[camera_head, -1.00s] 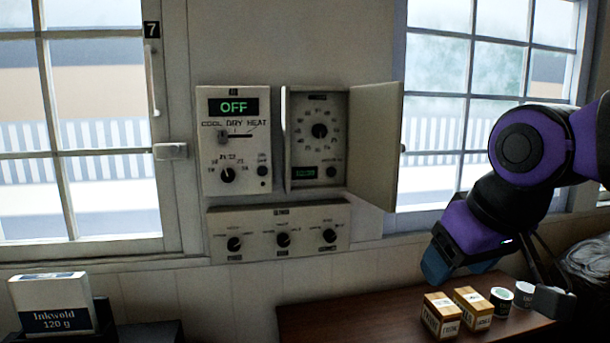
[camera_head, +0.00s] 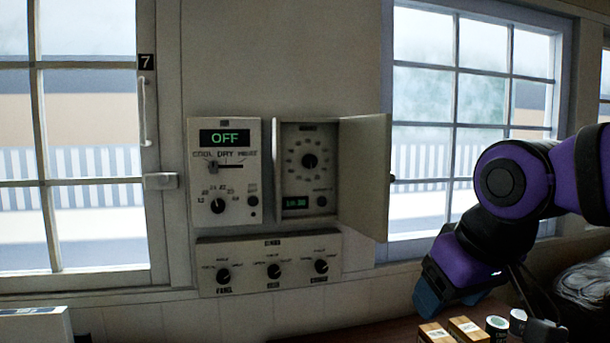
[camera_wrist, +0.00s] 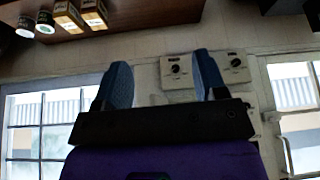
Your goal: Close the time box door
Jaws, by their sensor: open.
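The OFF-display control box (camera_head: 225,192) is left of the time box, and a three-knob panel (camera_head: 268,262) is below; part of it shows in the wrist view (camera_wrist: 178,69). Small cartons (camera_head: 466,330) and cans (camera_head: 497,326) stand at lower right. Windows flank the boxes.

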